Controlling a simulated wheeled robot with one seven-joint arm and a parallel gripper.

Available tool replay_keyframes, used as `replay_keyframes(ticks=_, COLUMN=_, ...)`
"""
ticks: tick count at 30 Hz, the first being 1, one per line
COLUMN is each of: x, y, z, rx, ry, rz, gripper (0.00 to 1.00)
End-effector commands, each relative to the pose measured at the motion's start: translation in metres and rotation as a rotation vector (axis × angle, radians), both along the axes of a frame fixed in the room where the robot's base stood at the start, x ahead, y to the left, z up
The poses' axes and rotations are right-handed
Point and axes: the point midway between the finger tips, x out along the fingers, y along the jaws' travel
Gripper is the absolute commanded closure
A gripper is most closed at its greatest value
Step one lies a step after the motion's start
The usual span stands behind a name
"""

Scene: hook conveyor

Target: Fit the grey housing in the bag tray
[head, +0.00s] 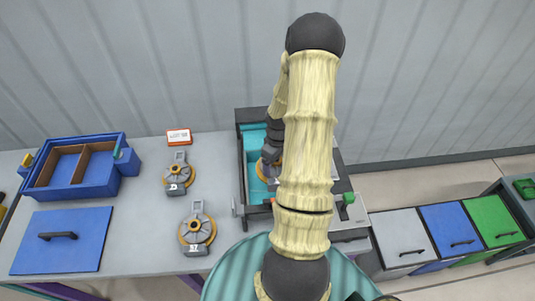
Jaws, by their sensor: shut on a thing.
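A grey housing (264,171) with an orange-brown ring is in or just above the teal-lined tray (250,147), which has a dark frame. My gripper (271,154) points down at this housing and is shut on it. My pale-sleeved arm hides the right part of the housing and much of the tray, so I cannot tell whether the housing touches the tray floor. Two similar grey housings lie on the table to the left, one farther back (178,175) and one nearer (197,232).
A blue divided box (75,168) and a blue lid (62,238) with a black handle are at the left. A small red-and-white box (179,137) stands at the back. Grey (400,237), blue (449,228) and green (492,220) lidded bins are at the right.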

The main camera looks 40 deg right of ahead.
Motion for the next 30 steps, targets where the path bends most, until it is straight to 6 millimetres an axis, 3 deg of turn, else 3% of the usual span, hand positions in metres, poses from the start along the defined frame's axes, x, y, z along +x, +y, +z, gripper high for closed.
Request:
replay_keyframes(ticks=17, x=0.0, y=-0.001, z=-0.008, rx=-0.001, ry=0.0, rz=-0.001, gripper=0.48)
replay_keyframes(ticks=30, x=0.0, y=0.0, z=-0.045, rx=0.0, ry=0.0, rz=0.0, gripper=0.48)
